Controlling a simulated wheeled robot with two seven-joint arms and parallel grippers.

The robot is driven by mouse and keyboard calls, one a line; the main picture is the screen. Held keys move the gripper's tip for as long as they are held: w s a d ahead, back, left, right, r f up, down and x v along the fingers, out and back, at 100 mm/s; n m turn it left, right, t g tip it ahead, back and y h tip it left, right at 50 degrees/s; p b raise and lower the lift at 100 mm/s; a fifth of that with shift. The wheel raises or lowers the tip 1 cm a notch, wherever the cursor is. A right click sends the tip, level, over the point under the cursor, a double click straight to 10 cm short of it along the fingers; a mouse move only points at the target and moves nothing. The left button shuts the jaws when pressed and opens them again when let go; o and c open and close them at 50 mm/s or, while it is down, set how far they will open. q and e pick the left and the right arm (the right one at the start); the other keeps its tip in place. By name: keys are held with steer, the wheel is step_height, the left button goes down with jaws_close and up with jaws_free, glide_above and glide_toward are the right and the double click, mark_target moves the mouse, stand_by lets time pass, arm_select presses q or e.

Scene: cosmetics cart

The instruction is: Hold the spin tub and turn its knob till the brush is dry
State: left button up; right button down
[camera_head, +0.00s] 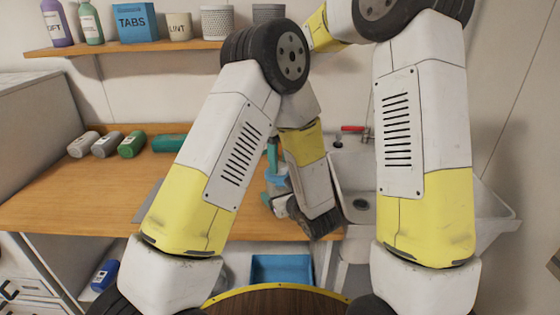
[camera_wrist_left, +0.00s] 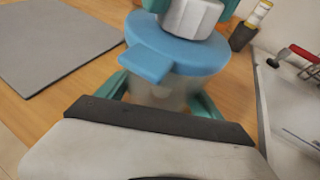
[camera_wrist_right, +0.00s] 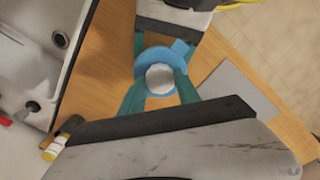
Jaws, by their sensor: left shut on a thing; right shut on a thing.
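The spin tub stands on the wooden counter; its clear body (camera_wrist_left: 160,92) and blue lid (camera_wrist_left: 185,55) with a side tab show in the left wrist view. My left gripper (camera_wrist_left: 160,95) is shut around the tub's body, one teal finger on each side. The pale grey knob (camera_wrist_right: 160,78) rises from the middle of the lid. My right gripper (camera_wrist_right: 158,85) is shut on the knob from above. In the head view the blue lid (camera_head: 278,179) shows partly behind my arm, below the teal fingers of my right gripper (camera_head: 272,155). I cannot see the brush.
A grey mat (camera_wrist_left: 55,45) lies left of the tub. A white sink (camera_head: 355,185) is close on the right, with a red-handled item (camera_head: 352,128) behind. A dark holder (camera_wrist_left: 243,36) stands near the tub. Several bottles lie at the counter's back left, including a green bottle (camera_head: 131,145).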

mark_target(280, 165)
steer(key=m, duration=1.1)
steer(key=shift+m, duration=0.5)
steer(key=c, duration=0.9)
jaws_free()
steer(key=shift+o, duration=0.2)
steer(key=shift+r, duration=0.1)
step_height(280, 165, up, 12)
